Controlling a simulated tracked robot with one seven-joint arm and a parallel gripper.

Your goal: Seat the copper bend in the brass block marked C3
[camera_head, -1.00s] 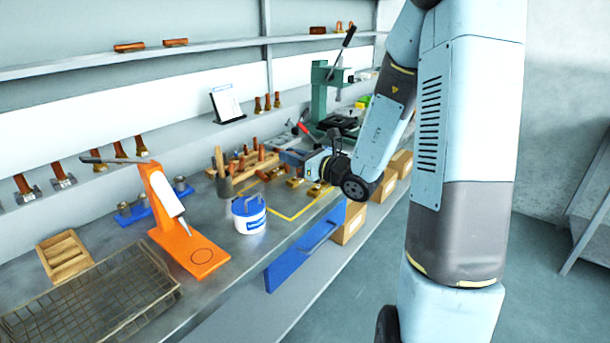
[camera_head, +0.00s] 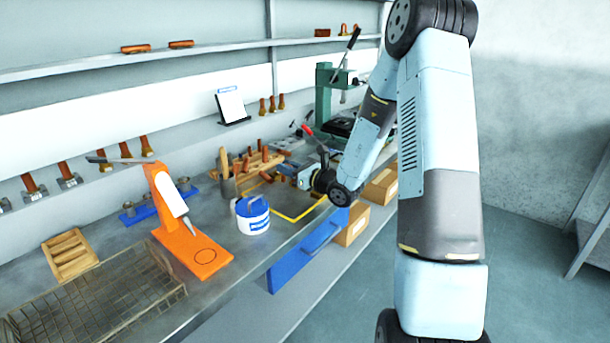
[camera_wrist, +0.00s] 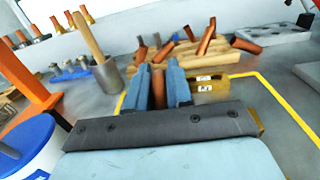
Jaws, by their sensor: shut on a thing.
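My gripper (camera_wrist: 161,88) is shut on a copper bend (camera_wrist: 158,86), whose upright copper part shows between the two blue fingers in the wrist view. A brass block (camera_wrist: 208,84) with small white labels stands just right of the fingers; I cannot read the labels surely. Another brass piece (camera_wrist: 259,122) peeks out behind the right end of my gripper's dark bar. The lower end of the held bend is hidden by that bar, so I cannot tell whether it touches a block. In the head view my arm's end covers the block area.
A wooden rack (camera_wrist: 189,56) with several copper pieces stands behind, with a mallet in a grey cup (camera_wrist: 107,76) to its left. Yellow tape (camera_wrist: 275,92) outlines the work area. A blue-lidded tub (camera_head: 251,214) and an orange stand (camera_head: 190,245) are left. A grey holed plate (camera_wrist: 262,36) lies back right.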

